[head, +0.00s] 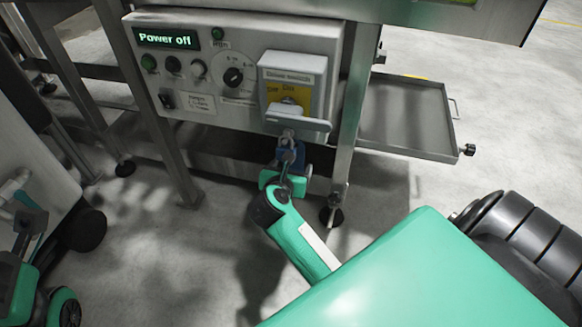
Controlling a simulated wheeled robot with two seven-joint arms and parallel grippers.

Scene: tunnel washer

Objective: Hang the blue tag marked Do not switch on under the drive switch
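The drive switch (292,85) is a grey box with a yellow plate and a grey handle, at the right of the control panel. Small metal parts hang just below its handle. A small blue piece (291,155), which looks like the blue tag, shows there, partly covered by grey parts; its writing is not readable. My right gripper (287,168) is directly below the switch, at the blue piece. Its fingers are too small and covered to show whether they grip it. Parts of my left arm show at the lower left; its fingers are not clear.
The control panel (190,100) has a display reading "Power off", with knobs and buttons. A metal tray (405,118) sticks out to the right of the frame leg (346,110). The floor (150,240) below the panel is open.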

